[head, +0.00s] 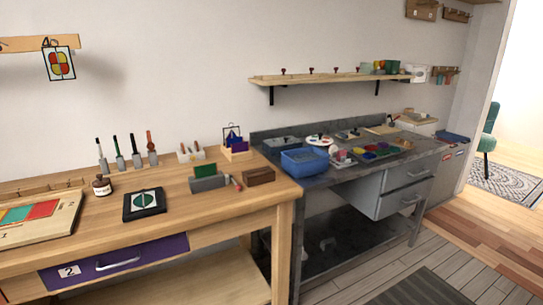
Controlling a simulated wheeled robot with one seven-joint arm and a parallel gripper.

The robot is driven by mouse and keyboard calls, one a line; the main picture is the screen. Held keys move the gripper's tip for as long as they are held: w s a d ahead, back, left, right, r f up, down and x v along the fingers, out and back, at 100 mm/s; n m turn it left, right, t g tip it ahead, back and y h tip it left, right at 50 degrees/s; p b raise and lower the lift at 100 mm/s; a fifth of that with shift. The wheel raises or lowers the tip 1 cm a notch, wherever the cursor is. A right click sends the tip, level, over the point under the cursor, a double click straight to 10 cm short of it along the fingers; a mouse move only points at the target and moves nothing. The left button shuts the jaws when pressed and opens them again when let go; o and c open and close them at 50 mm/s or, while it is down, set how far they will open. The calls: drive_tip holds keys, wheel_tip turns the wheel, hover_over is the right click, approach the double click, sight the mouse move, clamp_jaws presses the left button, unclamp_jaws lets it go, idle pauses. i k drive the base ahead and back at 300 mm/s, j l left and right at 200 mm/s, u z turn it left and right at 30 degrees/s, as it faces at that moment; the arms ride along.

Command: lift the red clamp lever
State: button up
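A small red piece (237,184), which looks like the clamp lever, is at the right end of a grey block (207,184) on the wooden workbench (180,210). A green plate (204,171) stands upright at the grey block. The red piece is small here, and I cannot tell its exact tilt or how it joins the block. My gripper is not in view.
A brown box (258,176) sits just right of the red piece, and a purple-fronted holder (236,152) is behind. The grey bench (345,175) holds a blue bin (304,161).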

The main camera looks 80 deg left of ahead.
sight(238, 188)
drive_tip(key=u, duration=3.4)
drive_tip(key=i+u, duration=0.15)
drive_tip(key=i, duration=1.25)
drive_tip(key=k+l, duration=0.15)
drive_tip(key=k, duration=0.15)
drive_tip(key=k+l, duration=0.2)
drive_tip(key=i+j, duration=0.1)
